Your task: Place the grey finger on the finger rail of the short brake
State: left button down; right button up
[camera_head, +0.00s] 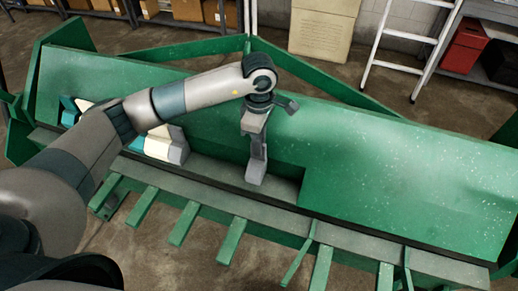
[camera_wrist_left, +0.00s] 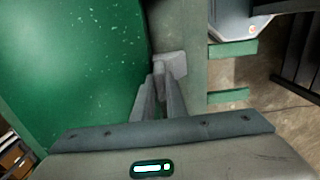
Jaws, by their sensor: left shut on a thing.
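My left gripper (camera_head: 257,122) comes down over the green short brake (camera_head: 400,165) near its middle. It is shut on the grey finger (camera_head: 257,168), which hangs roughly upright with its lower end by the dark-edged finger rail (camera_head: 215,180). I cannot tell whether the finger touches the rail. In the left wrist view, the jaws (camera_wrist_left: 159,92) are close together and the grey finger (camera_wrist_left: 174,64) shows at their tips, beside the green face. My right gripper is not in view.
Cream and teal fingers (camera_head: 165,146) stand on the brake left of the grey finger, partly behind my arm. Green bars (camera_head: 185,222) stick out along the front. A ladder (camera_head: 400,45), a cardboard box (camera_head: 322,28) and a red box (camera_head: 465,45) stand behind.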

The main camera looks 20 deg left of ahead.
aim_at(256, 163)
pick_arm(q)
jog(key=shift+f+p, duration=0.6)
jog(key=shift+f, duration=0.85)
jog(key=shift+f, duration=0.15)
jog(key=c, duration=2)
grip_release()
jog(key=shift+c, duration=0.2)
jog(key=shift+r, duration=0.2)
